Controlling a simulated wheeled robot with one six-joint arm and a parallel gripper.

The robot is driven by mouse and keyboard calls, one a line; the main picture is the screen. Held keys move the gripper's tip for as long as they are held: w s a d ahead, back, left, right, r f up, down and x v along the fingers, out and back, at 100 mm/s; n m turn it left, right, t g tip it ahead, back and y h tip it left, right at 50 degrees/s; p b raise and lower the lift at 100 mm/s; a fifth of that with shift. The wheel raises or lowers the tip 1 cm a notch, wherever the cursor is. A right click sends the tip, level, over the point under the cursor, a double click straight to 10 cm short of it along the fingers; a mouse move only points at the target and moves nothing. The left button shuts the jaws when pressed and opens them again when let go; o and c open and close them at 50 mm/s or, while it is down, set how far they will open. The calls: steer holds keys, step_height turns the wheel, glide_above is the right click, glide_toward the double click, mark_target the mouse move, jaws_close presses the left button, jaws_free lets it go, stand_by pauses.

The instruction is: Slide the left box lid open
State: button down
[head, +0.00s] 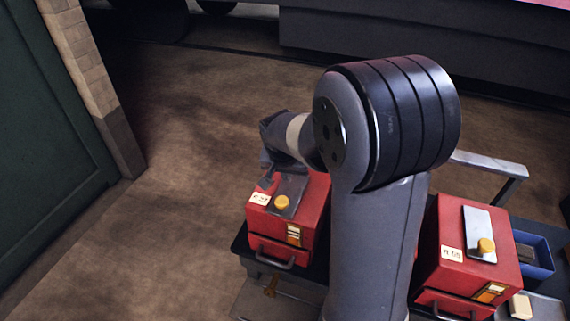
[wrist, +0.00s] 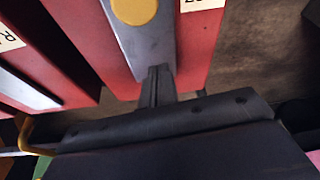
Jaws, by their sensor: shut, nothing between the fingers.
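The left box (head: 315,215) is red, with a label on top and a drawer front with a handle below. Its lid (head: 291,190) is a flat grey strip with a round yellow knob (head: 281,202) near the front end. In the wrist view the same lid (wrist: 142,48) runs down from its yellow knob (wrist: 134,9). My gripper (wrist: 158,72) is shut and empty, its fingertips overlapping the lid's far end in that view; I cannot tell whether they touch it. In the head view my wrist hides part of the gripper at the box's far edge.
A similar red right box (head: 455,262) with a grey lid and yellow knob stands to the right. A blue bin (head: 533,254) is beyond it, by a grey rail (head: 487,164). My arm stands between the boxes. Open brown floor (head: 185,190) lies to the left, beside a green door (head: 45,150).

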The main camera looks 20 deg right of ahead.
mark_target(281, 199)
steer(key=shift+s+a+f+p, duration=0.15)
steer(key=shift+s+a, duration=0.15)
steer(key=shift+s, duration=0.3)
steer(key=shift+s+a+f+p, duration=0.1)
steer(key=shift+s+a, duration=0.2)
steer(key=shift+s, duration=0.3)
steer(key=shift+s+a+f+p, duration=0.15)
steer(key=shift+s+a, duration=0.15)
steer(key=shift+s, duration=0.3)
steer(key=shift+s+a+f+b, duration=0.1)
steer(key=shift+s+a+b, duration=0.25)
steer(key=shift+b, duration=0.1)
steer(key=shift+s+a+b, duration=0.25)
steer(key=shift+s+a, duration=0.05)
steer(key=shift+s, duration=0.2)
steer(key=shift+s+a+b, duration=0.2)
steer(key=shift+s+a, duration=0.05)
steer(key=shift+s, duration=0.2)
steer(key=shift+w, duration=0.15)
steer(key=w, duration=0.1)
steer(key=w+d+r, duration=0.1)
steer(key=w+r, duration=0.1)
steer(key=shift+w+d, duration=0.3)
steer(key=shift+d, duration=0.05)
steer(key=v, duration=0.9)
steer(key=shift+s, duration=0.25)
